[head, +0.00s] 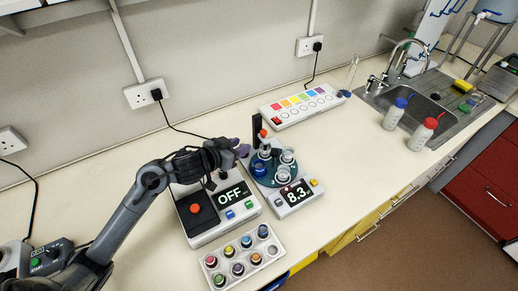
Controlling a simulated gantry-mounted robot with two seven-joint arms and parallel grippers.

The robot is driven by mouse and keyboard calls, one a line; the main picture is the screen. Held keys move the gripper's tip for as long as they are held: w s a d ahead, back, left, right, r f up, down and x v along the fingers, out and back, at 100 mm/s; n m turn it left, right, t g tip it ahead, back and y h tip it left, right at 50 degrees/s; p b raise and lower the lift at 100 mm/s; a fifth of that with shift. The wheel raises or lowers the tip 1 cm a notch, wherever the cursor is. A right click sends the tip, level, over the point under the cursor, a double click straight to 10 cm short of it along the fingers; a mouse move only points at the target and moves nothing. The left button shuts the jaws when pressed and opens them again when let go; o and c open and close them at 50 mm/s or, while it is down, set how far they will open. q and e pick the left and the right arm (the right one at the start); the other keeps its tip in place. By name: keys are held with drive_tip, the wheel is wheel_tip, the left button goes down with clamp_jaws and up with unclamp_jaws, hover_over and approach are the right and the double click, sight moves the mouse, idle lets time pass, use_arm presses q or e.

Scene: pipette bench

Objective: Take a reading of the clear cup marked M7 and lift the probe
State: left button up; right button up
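A small meter (292,198) reading 8.3 stands right of centre, with a round blue carousel (259,169) behind its display. Several clear cups stand on the carousel, including one at the front (283,174) and one at the right (288,155). The marks on them are too small to read, so I cannot tell which is M7. A probe with an orange-red top (263,133) stands upright beside a black post (257,124), its lower end over or in a rear cup. My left gripper (241,149) is just left of the probe, apparently apart from it; its finger gap is unclear. My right gripper is out of view.
A device reading OFF (208,232) with a black plate stands left of the meter. A rack of coloured-capped vials (241,262) lies in front. A colour-chart box (301,107) is behind. Two capped bottles (396,112) stand by the sink.

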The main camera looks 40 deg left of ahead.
sight(262, 133)
use_arm(q)
drive_tip(key=shift+t, duration=0.3)
drive_tip(key=b+x, duration=0.2)
drive_tip(key=x, duration=0.3)
drive_tip(key=b+x, duration=0.2)
drive_tip(key=x, duration=0.3)
drive_tip(key=shift+w+a+r, duration=0.15)
drive_tip(key=shift+a, duration=0.05)
drive_tip(key=shift+w+f, duration=0.25)
drive_tip(key=shift+w, duration=0.45)
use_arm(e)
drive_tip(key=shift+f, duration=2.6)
use_arm(q)
clamp_jaws()
